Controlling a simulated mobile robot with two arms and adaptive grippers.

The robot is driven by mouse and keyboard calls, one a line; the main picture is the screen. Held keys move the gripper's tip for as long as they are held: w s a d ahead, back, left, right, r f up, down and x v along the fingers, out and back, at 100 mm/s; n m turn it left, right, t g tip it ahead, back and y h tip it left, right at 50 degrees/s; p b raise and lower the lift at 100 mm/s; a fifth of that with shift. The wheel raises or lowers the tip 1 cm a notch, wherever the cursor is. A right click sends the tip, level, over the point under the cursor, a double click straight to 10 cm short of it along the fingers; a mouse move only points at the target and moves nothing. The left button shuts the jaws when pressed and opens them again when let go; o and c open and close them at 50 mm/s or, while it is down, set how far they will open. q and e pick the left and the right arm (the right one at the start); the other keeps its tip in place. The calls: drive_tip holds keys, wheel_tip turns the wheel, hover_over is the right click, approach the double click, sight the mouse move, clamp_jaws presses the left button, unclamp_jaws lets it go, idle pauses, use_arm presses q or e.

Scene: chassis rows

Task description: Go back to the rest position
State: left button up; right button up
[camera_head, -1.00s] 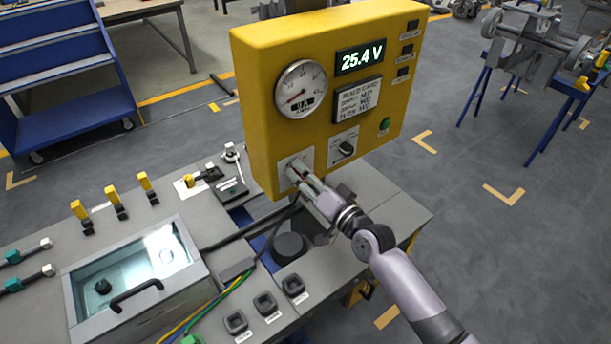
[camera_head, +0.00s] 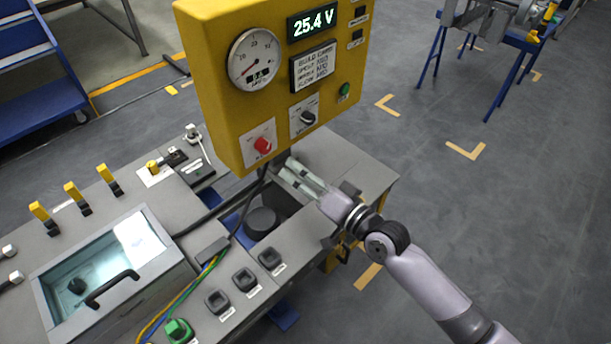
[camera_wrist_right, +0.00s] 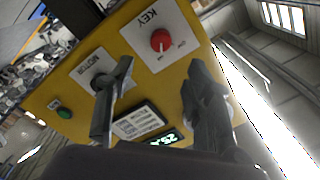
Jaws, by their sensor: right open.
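My right gripper (camera_head: 287,178) is open and empty, below the yellow control box and a little away from its front face. In the right wrist view its two fingers (camera_wrist_right: 160,85) stand apart with the yellow panel behind them. The red key knob (camera_head: 263,145) on the box is free of the fingers; it also shows in the right wrist view (camera_wrist_right: 161,40). My right arm (camera_head: 430,280) comes in from the lower right. My left gripper is not in view.
The yellow box (camera_head: 220,100) carries a gauge, a 25.4 V display (camera_head: 312,22), a black selector knob (camera_head: 308,118) and a green button. Below stands a grey bench (camera_head: 340,165) with yellow levers, a glass-lidded box (camera_head: 105,265) and several switches. Open floor lies to the right.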

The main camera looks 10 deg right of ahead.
drive_tip(key=shift+s+d, duration=0.4)
drive_tip(key=shift+s, duration=0.15)
